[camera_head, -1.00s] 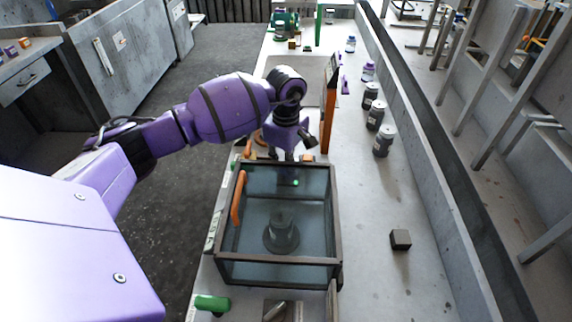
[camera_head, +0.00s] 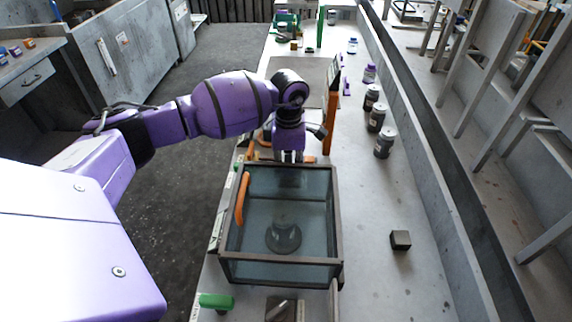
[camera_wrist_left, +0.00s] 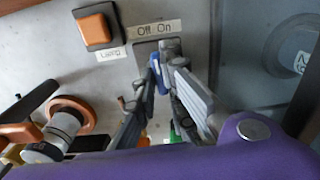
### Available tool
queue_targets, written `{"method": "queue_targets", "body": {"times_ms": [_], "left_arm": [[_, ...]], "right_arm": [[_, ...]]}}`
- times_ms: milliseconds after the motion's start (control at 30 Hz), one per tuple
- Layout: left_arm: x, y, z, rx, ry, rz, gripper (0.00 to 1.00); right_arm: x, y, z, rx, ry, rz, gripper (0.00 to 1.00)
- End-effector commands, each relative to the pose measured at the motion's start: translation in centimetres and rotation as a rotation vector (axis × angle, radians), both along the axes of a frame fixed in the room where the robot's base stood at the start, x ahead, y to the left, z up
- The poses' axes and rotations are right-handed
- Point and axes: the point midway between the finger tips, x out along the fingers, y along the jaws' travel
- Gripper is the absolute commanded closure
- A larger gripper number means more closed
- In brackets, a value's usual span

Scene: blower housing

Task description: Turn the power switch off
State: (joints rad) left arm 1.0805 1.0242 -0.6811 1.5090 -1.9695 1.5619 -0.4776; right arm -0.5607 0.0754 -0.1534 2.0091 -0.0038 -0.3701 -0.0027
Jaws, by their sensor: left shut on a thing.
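The power switch is a small blue lever (camera_wrist_left: 160,74) under an "Off On" label (camera_wrist_left: 155,29) on a grey panel, in the left wrist view. My left gripper (camera_wrist_left: 163,82) has its fingers on both sides of the lever and is shut on it. The fingers partly hide the lever and its base, so I cannot tell which side it leans to. In the head view my left gripper (camera_head: 289,156) points down behind the far edge of a glass-walled box, and the switch is hidden there. My right gripper is not in view.
The dark-framed glass box (camera_head: 331,262) stands close in front of the gripper. Several bottles (camera_head: 384,143) stand to the right; the bench front right is mostly clear.

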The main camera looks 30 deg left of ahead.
Motion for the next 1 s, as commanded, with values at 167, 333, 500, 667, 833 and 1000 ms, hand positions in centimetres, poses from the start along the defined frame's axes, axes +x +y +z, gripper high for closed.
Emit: {"method": "queue_targets", "body": {"times_ms": [167, 333, 500, 667, 833, 1000], "left_arm": [[0.0, 0.0, 0.3, 0.000, -0.001, 0.158, 1.00], [0.1, 0.0, 0.3, 0.000, -0.002, 0.286, 1.00], [0.1, 0.0, 0.2, 0.000, -0.002, 0.381, 1.00], [0.1, 0.0, 0.2, 0.000, -0.002, 0.439, 1.00], [0.1, 0.0, 0.2, 0.000, -0.002, 0.470, 1.00], [0.1, 0.0, 0.1, 0.000, -0.002, 0.479, 1.00]], "right_arm": [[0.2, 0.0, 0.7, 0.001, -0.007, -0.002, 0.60], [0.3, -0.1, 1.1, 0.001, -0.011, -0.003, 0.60], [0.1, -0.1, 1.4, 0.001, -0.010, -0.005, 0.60], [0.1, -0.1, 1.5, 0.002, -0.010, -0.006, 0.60], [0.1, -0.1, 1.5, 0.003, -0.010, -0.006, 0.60], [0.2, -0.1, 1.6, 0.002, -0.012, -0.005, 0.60]]}}
